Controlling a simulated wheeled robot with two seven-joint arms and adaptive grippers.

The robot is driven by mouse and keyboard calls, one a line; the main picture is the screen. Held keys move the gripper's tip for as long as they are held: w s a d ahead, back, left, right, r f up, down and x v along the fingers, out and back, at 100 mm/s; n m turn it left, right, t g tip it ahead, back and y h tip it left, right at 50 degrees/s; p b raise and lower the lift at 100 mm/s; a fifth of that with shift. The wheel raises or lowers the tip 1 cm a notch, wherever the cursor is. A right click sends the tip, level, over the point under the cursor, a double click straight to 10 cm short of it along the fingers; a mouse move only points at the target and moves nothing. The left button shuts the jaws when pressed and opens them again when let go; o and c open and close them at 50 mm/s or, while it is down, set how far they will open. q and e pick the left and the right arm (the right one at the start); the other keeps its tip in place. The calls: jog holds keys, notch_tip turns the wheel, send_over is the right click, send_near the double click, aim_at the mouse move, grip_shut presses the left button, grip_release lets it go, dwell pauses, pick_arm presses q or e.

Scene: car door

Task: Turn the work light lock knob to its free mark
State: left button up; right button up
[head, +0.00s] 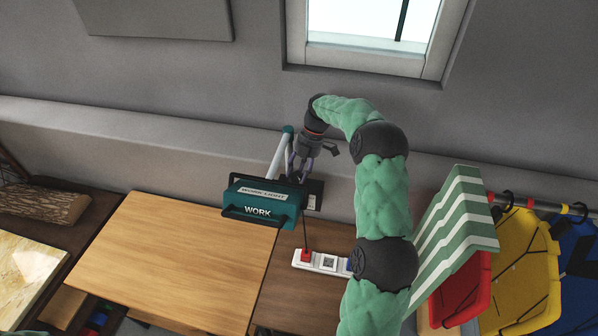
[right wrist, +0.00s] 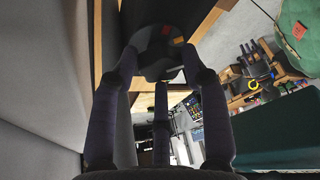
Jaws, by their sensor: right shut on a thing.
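The teal work light (head: 262,203), lettered WORK LIGHT and WORK, stands at the back edge of the wooden table. My right gripper (head: 300,170) reaches down behind it, beside a pale upright bar with a teal end. In the right wrist view the fingers of my right gripper (right wrist: 158,62) close around a dark round lock knob (right wrist: 158,45) that has red and orange patches. I cannot tell which mark the knob points to. In the head view the knob is hidden by the fingers and the light.
The light wood table top (head: 170,260) is clear. A white power strip (head: 322,262) with a red plug lies on the darker surface to the right. A striped cloth (head: 455,220) and yellow hanging items (head: 525,265) are at far right. A grey wall ledge runs behind.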

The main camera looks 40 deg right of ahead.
jog(key=shift+a, duration=0.1)
jog(key=o, duration=1.1)
jog(key=shift+s, duration=0.1)
jog(key=v, duration=1.2)
